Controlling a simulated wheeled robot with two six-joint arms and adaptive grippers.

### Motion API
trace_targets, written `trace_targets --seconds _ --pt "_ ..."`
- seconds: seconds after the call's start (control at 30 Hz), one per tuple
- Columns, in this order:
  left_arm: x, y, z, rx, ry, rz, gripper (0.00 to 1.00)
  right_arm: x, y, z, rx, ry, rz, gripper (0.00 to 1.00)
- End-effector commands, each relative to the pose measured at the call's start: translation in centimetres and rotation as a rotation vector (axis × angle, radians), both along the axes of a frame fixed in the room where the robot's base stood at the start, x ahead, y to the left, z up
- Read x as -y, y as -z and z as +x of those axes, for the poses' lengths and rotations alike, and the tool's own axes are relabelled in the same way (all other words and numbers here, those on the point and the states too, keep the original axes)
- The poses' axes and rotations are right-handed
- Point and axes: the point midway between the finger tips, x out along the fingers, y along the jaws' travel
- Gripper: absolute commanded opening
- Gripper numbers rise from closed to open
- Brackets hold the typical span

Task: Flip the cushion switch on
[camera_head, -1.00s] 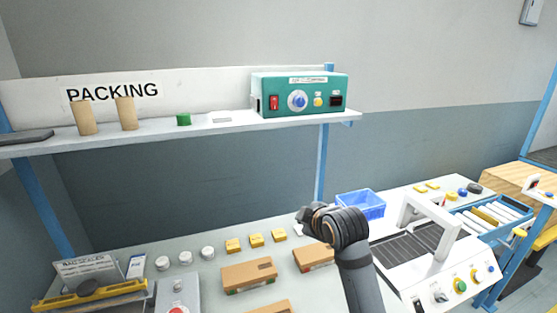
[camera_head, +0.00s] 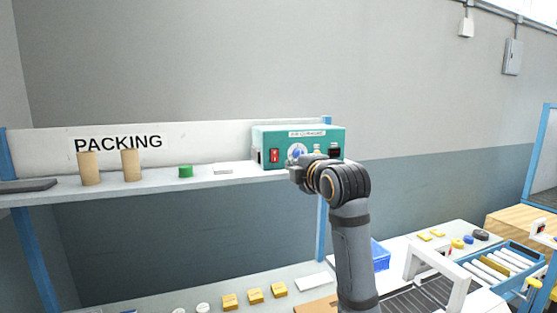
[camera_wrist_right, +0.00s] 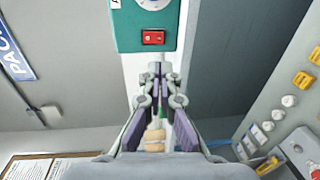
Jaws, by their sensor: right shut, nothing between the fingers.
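The teal control box (camera_head: 262,138) stands on the right end of the shelf. Its red rocker switch (camera_head: 274,155) is on the left of its front face, beside a blue-centred dial (camera_head: 297,151). The red switch (camera_wrist_right: 153,37) also shows at the top middle of the right wrist view, just beyond the fingertips. My right gripper (camera_wrist_right: 158,70) is shut and empty, pointing at the box; a gap to the switch shows in the picture. In the head view the wrist covers the lower right of the box and hides most of the fingers. My left gripper is out of view.
Below, the bench carries several yellow blocks (camera_head: 255,296) and a blue bin (camera_head: 380,256). The blue shelf post (camera_head: 321,230) stands near my arm.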

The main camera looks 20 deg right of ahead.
Motion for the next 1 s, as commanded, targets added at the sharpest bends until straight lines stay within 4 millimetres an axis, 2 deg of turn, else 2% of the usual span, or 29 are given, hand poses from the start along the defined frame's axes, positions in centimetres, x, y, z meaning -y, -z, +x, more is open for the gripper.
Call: trace_targets --seconds 0.03,0.3,0.5,0.7,1.0 --pt "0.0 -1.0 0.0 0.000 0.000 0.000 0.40 -0.1 -0.3 1.1 -0.005 -0.001 0.002 0.00" --pt "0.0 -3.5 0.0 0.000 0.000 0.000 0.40 -0.3 0.4 6.9 -0.006 0.000 0.001 0.00" --pt "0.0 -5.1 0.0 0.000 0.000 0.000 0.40 -0.4 0.9 10.0 -0.004 0.000 0.002 0.00" --pt "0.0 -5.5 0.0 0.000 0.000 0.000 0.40 -0.4 1.3 11.1 -0.001 0.000 0.002 0.00" --pt "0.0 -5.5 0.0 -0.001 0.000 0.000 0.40 -0.4 1.4 11.2 -0.001 0.000 0.002 0.00"
